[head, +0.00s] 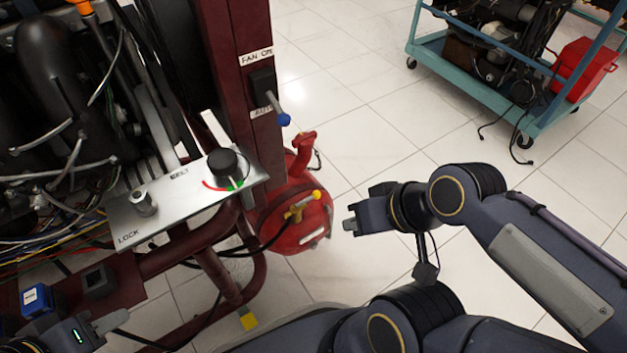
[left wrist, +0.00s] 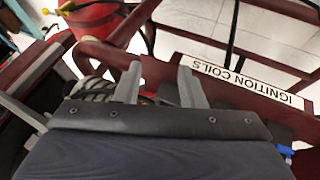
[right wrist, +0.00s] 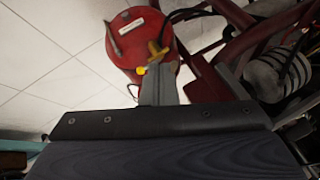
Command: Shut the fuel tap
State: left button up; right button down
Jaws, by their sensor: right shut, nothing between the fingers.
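The fuel tap (head: 300,207) is yellow and sits on the red fuel tank (head: 312,236), with a dark hose running from it to the left. It also shows in the right wrist view (right wrist: 156,50), just beyond the fingers, its lower end partly hidden behind them. My right gripper (head: 349,226) is shut and empty, to the right of the tank in the head view. Its closed fingers show in the right wrist view (right wrist: 158,72); I cannot tell the exact gap to the tap. My left gripper (left wrist: 159,72) is open and empty, near the frame at the lower left of the head view.
A metal control panel (head: 150,218) with a black knob (head: 223,164) overhangs left of the tank. A dark red frame post (head: 240,80) carries a blue-tipped fan switch (head: 283,119). A teal cart (head: 430,48) stands at the back right. Open tiled floor lies between.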

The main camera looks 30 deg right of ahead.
pick_arm(q)
jog(key=shift+o, duration=1.7)
jog(key=shift+r, duration=0.25)
notch_tip(320, 180, up, 8)
jog(key=p, duration=0.8)
jog(key=shift+f, duration=0.2)
pick_arm(e)
jog(key=w+d+f+n+g+h, duration=0.1)
jog(key=w+d+f+n+g, duration=0.1)
jog(key=w+n, duration=0.8)
jog(key=w, duration=0.6)
jog(key=shift+f+g, duration=0.3)
jog(key=shift+f, duration=0.1)
jog(key=shift+d, duration=0.1)
